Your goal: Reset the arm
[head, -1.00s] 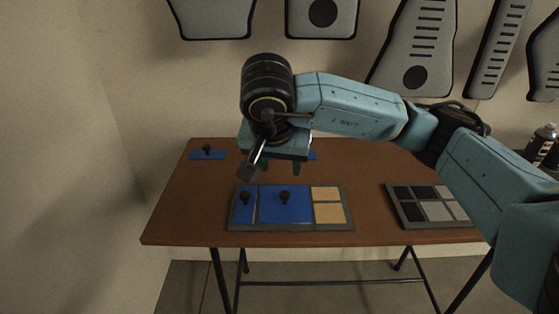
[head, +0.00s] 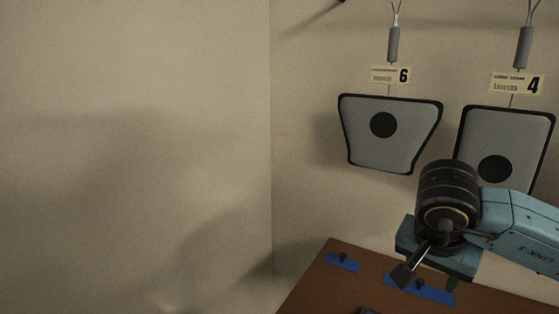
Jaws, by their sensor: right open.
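My right arm (head: 525,225) is light blue and comes in from the right edge of the head view, with a ribbed black wrist. My right gripper (head: 447,281) hangs below the blue wrist plate, over the back part of the brown table. It is open, with no object seen in it; its fingers show only in part. My left gripper is not in view.
The brown table (head: 345,285) fills the bottom right. A blue piece with a black knob (head: 342,261) lies at its back left; another blue piece (head: 432,293) lies partly behind the gripper. Grey panels (head: 410,140) (head: 520,140) hang on the wall. The left side is bare wall.

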